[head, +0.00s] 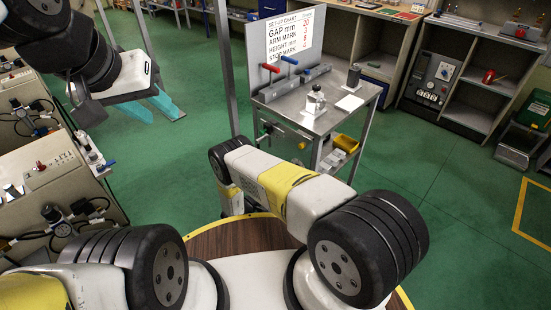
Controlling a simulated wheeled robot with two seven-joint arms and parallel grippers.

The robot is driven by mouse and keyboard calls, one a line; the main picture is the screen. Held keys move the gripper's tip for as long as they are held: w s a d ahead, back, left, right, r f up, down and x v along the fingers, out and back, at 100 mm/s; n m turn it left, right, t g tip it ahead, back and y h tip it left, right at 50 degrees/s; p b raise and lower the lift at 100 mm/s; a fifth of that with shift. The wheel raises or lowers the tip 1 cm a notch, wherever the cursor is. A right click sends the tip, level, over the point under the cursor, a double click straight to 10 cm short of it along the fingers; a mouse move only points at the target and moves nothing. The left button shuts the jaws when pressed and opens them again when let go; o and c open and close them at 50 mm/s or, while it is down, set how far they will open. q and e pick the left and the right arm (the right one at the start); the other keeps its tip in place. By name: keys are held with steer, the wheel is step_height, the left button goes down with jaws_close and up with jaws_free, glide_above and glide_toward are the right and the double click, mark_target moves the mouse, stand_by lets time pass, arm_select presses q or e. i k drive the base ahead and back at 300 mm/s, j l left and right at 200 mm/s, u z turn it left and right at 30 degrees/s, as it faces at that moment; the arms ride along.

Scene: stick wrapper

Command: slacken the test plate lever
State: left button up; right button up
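A steel work table (325,118) stands ahead. At its back left are a red-handled lever (270,68) and a blue-handled lever (290,60) on a grey fixture. I cannot tell which of these is the test plate lever. A pale square plate (350,103) lies on the table top. My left gripper (164,117) hangs at the upper left with its two teal fingers apart, empty and well away from the table. My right arm crosses the foreground; its gripper is not visible.
A set-up chart (287,40) stands behind the table. A clear glass jar (315,99) and a dark block (353,77) stand on the table top. A side bench with gauges (62,228) is at the left. Shelving (470,75) lines the back right. Green floor is clear between.

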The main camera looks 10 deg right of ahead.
mark_target(258, 140)
steer(key=i+j, duration=0.65)
steer(key=j, duration=0.15)
